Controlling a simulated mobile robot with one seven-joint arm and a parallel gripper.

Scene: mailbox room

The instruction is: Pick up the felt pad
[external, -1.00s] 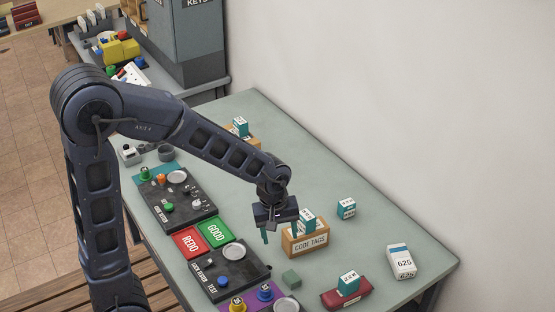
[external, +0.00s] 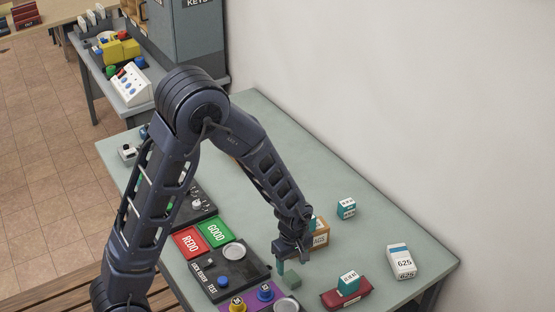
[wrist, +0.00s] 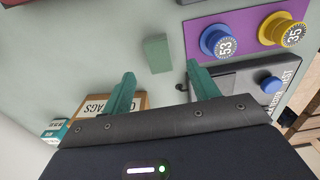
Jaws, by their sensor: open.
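The felt pad is most likely the small grey-green block (external: 291,278) lying on the table. In the wrist view the green block (wrist: 157,53) lies flat, ahead of and between my two fingertips. My gripper (external: 287,267) is open and empty, its teal fingers pointing down just above and beside the block in the external view. In the wrist view my gripper (wrist: 160,80) has its fingers spread wider than the block. I cannot tell from these views exactly how high the fingertips are.
The code tags box (external: 320,232) stands close behind my gripper. A purple panel (wrist: 240,31) with blue and yellow knobs is near the block. A dark red holder (external: 347,295) with a teal tag is to the right.

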